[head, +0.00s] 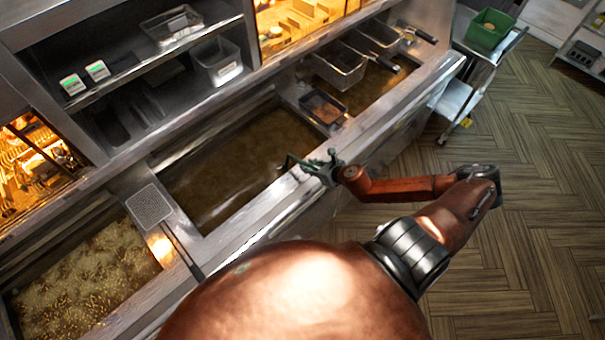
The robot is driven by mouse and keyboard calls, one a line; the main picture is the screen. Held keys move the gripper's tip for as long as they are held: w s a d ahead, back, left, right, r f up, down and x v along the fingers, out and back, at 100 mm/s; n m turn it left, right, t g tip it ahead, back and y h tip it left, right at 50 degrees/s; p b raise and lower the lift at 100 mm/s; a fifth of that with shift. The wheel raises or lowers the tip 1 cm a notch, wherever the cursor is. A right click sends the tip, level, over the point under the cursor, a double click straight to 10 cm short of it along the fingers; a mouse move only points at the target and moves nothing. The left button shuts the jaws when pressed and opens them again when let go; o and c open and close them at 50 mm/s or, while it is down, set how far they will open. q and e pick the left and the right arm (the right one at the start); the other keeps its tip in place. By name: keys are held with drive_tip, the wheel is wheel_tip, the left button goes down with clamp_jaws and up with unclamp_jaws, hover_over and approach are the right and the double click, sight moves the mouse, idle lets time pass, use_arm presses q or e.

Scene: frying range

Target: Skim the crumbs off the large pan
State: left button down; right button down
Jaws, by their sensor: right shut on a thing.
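My right gripper (322,168) is over the front rim of the middle vat, near its right end. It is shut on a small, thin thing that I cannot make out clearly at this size. The large middle vat (235,160) holds dark brown oil; I cannot make out single crumbs on it. The left vat (85,275) is covered with many pale golden crumbs. My left gripper is not in view.
A small dark tray (322,107) with brown contents sits beyond the middle vat's right end. Fry baskets (340,66) hang at the right vat. Shelves with metal containers (217,62) stand behind. A cart carries a green bin (489,30). The wooden floor at right is clear.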

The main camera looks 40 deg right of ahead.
drive_tip(key=d+b, duration=0.3)
drive_tip(key=d, duration=0.2)
drive_tip(key=s+a+p, duration=0.2)
drive_tip(key=a+p, duration=0.5)
drive_tip(key=a, duration=2.7)
wheel_tip(320, 180, up, 14)
drive_tip(key=shift+d, duration=0.35)
